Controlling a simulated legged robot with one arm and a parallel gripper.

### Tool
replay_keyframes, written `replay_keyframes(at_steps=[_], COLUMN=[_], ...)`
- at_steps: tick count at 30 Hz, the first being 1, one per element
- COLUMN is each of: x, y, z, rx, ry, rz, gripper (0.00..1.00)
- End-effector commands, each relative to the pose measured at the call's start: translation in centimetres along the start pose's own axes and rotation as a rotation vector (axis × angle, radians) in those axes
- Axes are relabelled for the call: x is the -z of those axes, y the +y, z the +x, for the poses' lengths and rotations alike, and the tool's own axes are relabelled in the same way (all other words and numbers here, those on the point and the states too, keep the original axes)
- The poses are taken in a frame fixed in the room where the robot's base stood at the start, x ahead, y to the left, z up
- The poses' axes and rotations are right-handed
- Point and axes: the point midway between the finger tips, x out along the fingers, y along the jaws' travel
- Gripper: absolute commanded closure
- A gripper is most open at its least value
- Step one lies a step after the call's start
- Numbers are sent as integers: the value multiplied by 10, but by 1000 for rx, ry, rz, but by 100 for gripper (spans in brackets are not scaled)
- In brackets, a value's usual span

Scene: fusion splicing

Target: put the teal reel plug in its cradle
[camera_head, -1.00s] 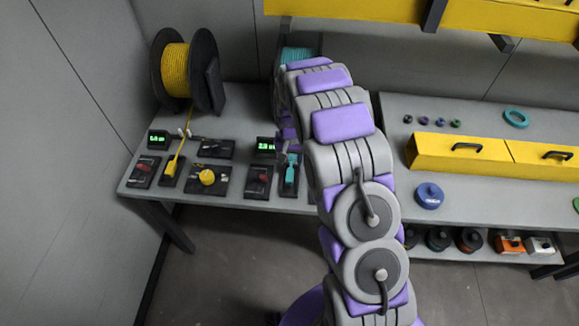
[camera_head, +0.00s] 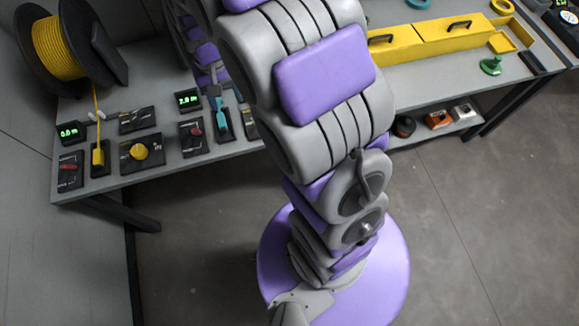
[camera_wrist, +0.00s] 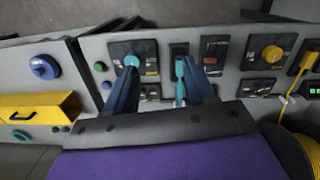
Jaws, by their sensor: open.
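The teal reel plug (camera_head: 220,118) appears to lie in its narrow black cradle (camera_head: 224,133) on the grey bench. In the wrist view the teal plug (camera_wrist: 180,75) stands out against the black cradle (camera_wrist: 178,50), between my fingers and close to the right one. My gripper (camera_wrist: 160,67) is open, with its blue fingers spread wide.
A yellow plug (camera_head: 98,157) sits in a like cradle to the left, below the yellow reel (camera_head: 57,50). A yellow knob unit (camera_head: 141,152) and a red-switch unit (camera_head: 192,136) stand between. A teal knob (camera_wrist: 132,60) shows near the left finger. Yellow boxes (camera_head: 440,40) stand at right.

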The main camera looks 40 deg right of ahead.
Motion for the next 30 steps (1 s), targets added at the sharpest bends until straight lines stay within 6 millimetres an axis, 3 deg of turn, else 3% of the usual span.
replay_keyframes(at_steps=[3,8,18,24,30], x=[-42,-98,-220,-267,-281], y=[9,20,43,52,55], z=[-24,-46,-64,-62,-60], rx=[-1,0,0,-1,-2], ry=[-10,-28,-76,-93,-99], rz=[-27,-66,-157,-196,-210], gripper=[45,45,45,45,45])
